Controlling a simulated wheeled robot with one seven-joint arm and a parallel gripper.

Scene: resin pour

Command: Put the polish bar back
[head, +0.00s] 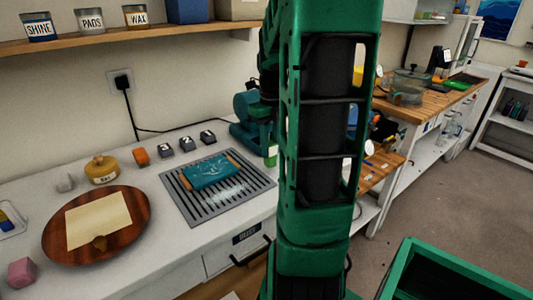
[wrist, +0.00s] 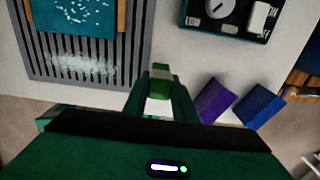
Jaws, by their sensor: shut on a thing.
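My gripper (wrist: 160,102) is shut on a small green bar (wrist: 160,84) with a pale band at its far end. I take it to be the polish bar. The fingers hide its sides. In the head view, a green piece with a pale label (head: 271,154) shows just left of my arm, beside the slatted tray, and seems to be the same bar. My arm hides the fingers there. In the wrist view, a purple bar (wrist: 215,101) and a blue bar (wrist: 257,106) sit close together to the right of my gripper. Whether a holder is under them is unclear.
A grey slatted tray (head: 188,207) holding a teal board (head: 210,171) lies left of my gripper. A teal machine (head: 246,107) with a dial stands behind. A round wooden board (head: 60,238) lies further left. My arm hides much of the counter's right end.

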